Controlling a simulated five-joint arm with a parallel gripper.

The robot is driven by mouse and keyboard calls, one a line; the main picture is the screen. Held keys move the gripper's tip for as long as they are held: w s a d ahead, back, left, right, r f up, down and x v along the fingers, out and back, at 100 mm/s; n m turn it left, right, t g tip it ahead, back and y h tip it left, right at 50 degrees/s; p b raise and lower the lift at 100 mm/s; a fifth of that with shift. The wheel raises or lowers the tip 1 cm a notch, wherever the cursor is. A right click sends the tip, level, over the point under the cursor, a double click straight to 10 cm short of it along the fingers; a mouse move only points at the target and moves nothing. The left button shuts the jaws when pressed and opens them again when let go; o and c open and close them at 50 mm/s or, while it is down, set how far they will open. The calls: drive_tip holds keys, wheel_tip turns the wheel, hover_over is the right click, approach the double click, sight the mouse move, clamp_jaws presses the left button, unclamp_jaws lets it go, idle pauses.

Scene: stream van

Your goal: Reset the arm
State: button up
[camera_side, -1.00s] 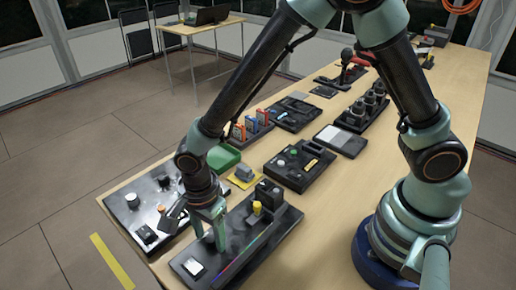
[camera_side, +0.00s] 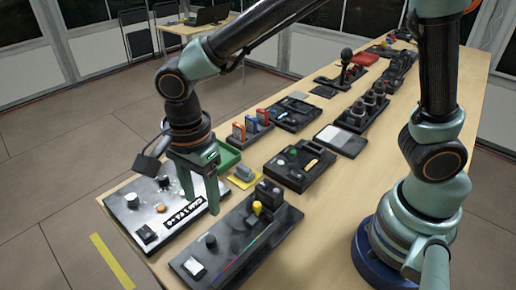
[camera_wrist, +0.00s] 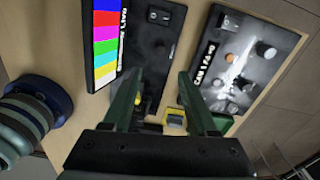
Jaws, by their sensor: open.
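My gripper (camera_side: 201,206) is open and empty in the side view. Its two green fingers point down above the panel with the white-lettered label (camera_side: 143,212), near that panel's right edge. In the wrist view my gripper (camera_wrist: 160,82) shows its two fingers spread well apart with nothing between them. The panel with the colour-bar strip (camera_side: 238,240) lies just to the right, apart from the fingers; it also shows at the upper left of the wrist view (camera_wrist: 150,55).
A green tray (camera_side: 227,157) and a yellow pad (camera_side: 243,180) with a grey block lie behind the gripper. Panels with buttons (camera_side: 299,166), levers (camera_side: 251,124) and a joystick (camera_side: 345,70) run back along the wooden table (camera_side: 330,215). Bare tabletop lies between the panels and my base.

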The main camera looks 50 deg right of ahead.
drive_tip(key=d+r+n+t, duration=0.2)
drive_tip(key=d+r+n, duration=0.1)
drive_tip(key=d+n, duration=0.2)
drive_tip(key=s+d+r+n+t, duration=0.1)
drive_tip(key=d+r+n, duration=0.3)
drive_tip(key=d, duration=0.6)
drive_tip(key=s+d+r+n+t, duration=0.1)
drive_tip(key=d+r+n+t, duration=0.1)
drive_tip(key=d+n, duration=0.5)
drive_tip(key=shift+s+d+r+t, duration=0.3)
drive_tip(key=shift+d+r, duration=0.25)
drive_tip(key=shift+r, duration=0.35)
